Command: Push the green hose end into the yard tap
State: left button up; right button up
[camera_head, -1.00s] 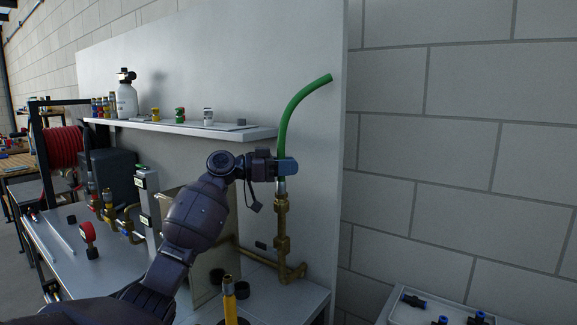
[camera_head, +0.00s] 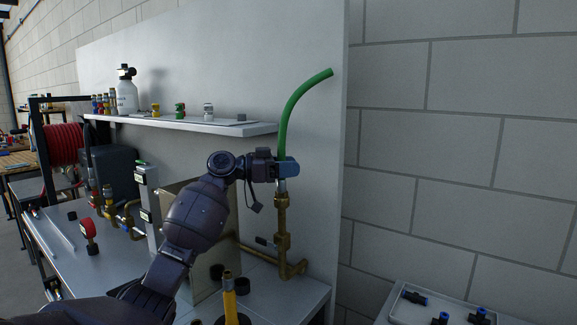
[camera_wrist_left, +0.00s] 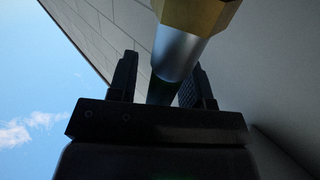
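The green hose (camera_head: 291,110) rises from my left gripper and curves up to the right, its upper end free. My left gripper (camera_head: 285,168) is shut around the hose's lower part, just above the brass yard tap (camera_head: 282,222). The tap stands upright on the bench, with a silver collar (camera_head: 282,186) on top, directly under the gripper. In the left wrist view the two fingers (camera_wrist_left: 160,85) flank the dark hose, which lines up with the silver collar (camera_wrist_left: 176,52) and brass fitting (camera_wrist_left: 196,12). The gripper hides the hose's lower end, so I cannot tell how deep it sits. My right gripper is not in view.
A grey back panel (camera_head: 225,60) stands close behind, with a shelf (camera_head: 200,128) of small fittings and a white bottle (camera_head: 127,97). Brass pipework and a yellow-bodied tool (camera_head: 230,300) are on the bench. A tray (camera_head: 455,315) of fittings is at lower right.

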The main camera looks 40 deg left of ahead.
pick_arm(q)
jog(key=shift+o, duration=0.2)
jog(key=shift+r, duration=0.2)
notch_tip(320, 180, up, 20)
dwell(0.5)
jog(key=shift+f, duration=0.1)
dwell(0.6)
dwell(0.5)
